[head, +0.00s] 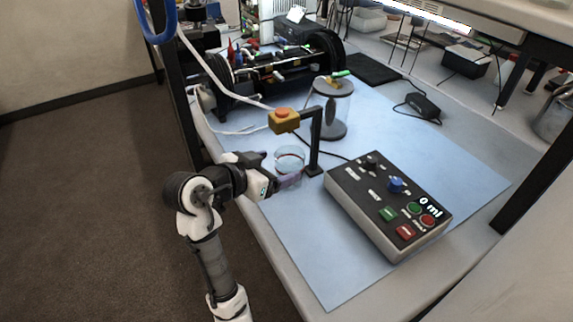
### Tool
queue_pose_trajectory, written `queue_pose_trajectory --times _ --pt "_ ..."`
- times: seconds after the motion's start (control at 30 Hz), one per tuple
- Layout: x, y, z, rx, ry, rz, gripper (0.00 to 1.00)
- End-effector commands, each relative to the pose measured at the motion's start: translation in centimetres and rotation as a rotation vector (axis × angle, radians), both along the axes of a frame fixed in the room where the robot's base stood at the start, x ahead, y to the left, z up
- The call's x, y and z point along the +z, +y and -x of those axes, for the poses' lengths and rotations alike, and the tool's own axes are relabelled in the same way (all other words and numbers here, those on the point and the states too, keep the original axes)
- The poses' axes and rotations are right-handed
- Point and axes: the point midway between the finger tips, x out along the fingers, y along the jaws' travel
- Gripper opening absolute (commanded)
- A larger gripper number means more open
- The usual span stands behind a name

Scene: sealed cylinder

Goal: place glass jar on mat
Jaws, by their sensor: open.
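A small clear glass jar (289,156) with a dark reddish ring stands at the left side of the blue mat (330,286), beside a black post. My gripper (290,181) is open at the jar's lower part, coming from the left. I cannot tell whether the fingers touch the jar or lie just around it. The jar's base is partly hidden by the fingers. A flat black mat (366,68) lies at the back of the table.
A black post with an orange-topped yellow box (284,120) rises close to the jar. A control box (388,206) reading "0 ml" is to the right. A black machine (270,70) and a power adapter (423,105) with cable stand behind.

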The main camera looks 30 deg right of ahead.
Motion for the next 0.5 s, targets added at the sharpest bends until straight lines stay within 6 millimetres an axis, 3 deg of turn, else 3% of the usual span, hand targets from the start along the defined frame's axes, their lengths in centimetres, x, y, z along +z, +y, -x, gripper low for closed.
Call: queue_pose_trajectory --times 0.2,0.5 --pt "1.6 3.8 0.9 0.003 -0.003 0.0 0.8" --pt "2.4 5.5 1.5 -0.001 -0.001 0.0 0.8"
